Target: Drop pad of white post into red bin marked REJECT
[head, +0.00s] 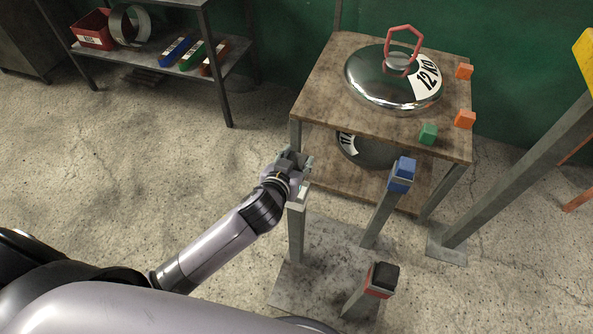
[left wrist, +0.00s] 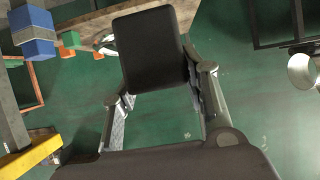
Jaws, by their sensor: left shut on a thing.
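My left gripper (head: 297,163) is at the top of the post with the white band (head: 302,193), in front of the table's left corner. In the left wrist view its two fingers are closed on the sides of a dark grey pad (left wrist: 152,48). I cannot tell whether the pad is clear of the post top. A red bin (head: 93,30) with a white label stands on the shelf at the upper left; its lettering is too small to read. My right gripper is not in view.
A blue-banded post (head: 385,208) with a blue pad and a red-banded post (head: 380,281) with a black pad stand nearby. A grey ring (head: 128,26) sits beside the bin. Open floor lies left.

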